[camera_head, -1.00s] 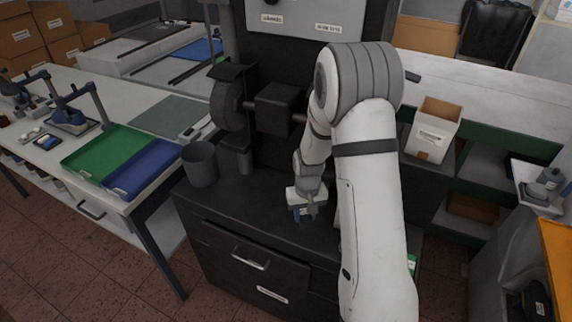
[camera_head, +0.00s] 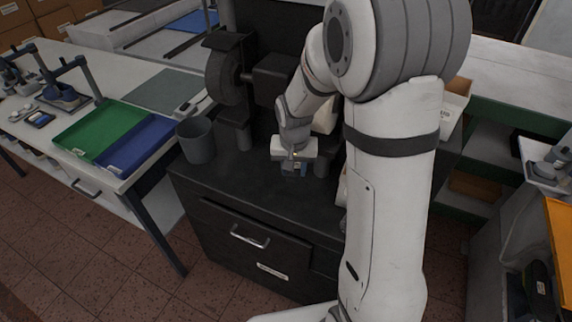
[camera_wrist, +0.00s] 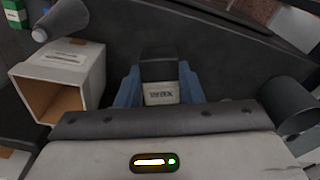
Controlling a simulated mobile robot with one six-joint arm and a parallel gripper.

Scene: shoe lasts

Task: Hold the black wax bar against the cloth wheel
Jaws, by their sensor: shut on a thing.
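The black wax bar (camera_wrist: 158,70), with a white label reading like "wax", is between the blue fingers of my gripper (camera_wrist: 160,88) in the wrist view. My gripper is shut on it. In the head view my gripper (camera_head: 293,168) is low over the dark bench top, and the bar is too small to make out there. The wheel (camera_head: 226,78), a dark grey disc on the machine's left side, stands up and to the left of my gripper, apart from it. Its lower part is near a dark post.
A grey cup (camera_head: 196,141) stands at the bench's left edge; it also shows in the wrist view (camera_wrist: 288,100). An open cardboard box (camera_wrist: 62,82) is left in the wrist view. Green (camera_head: 106,131) and blue (camera_head: 137,143) trays lie on the left table. The front bench top is clear.

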